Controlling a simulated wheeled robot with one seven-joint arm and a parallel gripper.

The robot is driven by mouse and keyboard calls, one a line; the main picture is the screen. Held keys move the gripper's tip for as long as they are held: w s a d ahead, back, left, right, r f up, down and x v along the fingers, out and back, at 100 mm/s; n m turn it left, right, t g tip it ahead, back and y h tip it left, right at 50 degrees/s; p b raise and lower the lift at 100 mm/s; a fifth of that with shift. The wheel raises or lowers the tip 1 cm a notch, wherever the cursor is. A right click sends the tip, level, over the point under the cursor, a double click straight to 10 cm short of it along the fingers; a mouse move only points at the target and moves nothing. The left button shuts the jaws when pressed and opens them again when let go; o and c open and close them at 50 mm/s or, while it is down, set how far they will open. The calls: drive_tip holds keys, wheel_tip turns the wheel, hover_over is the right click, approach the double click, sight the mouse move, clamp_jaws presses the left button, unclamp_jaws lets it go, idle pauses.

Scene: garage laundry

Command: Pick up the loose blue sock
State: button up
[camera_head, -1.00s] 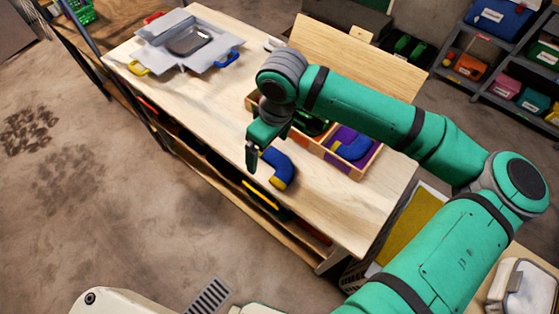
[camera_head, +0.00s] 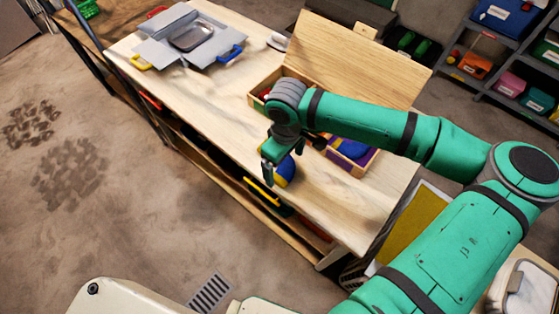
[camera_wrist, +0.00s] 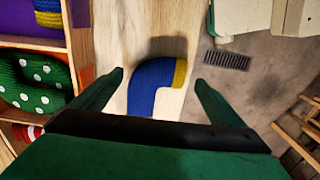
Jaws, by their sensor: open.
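The loose blue sock (camera_wrist: 152,84) with a yellow cuff lies on the wooden tabletop, near the table's front edge. In the wrist view it sits between the two spread fingers of my gripper (camera_wrist: 157,78), and I see no contact with either finger. In the head view my gripper (camera_head: 268,170) points down over the sock (camera_head: 285,172) and hides part of it. My gripper is open and empty. I cannot tell the exact height of the fingertips above the table.
A divided wooden box (camera_wrist: 70,60) holding several socks stands beside the loose sock, its lid (camera_head: 345,55) open behind. A grey open carton with a metal tray (camera_head: 193,36) is at the table's far end. Bare tabletop (camera_head: 225,95) lies between.

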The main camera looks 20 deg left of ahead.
drive_tip(key=shift+f, duration=1.15)
drive_tip(key=c, duration=1.1)
drive_tip(key=shift+r, duration=0.1)
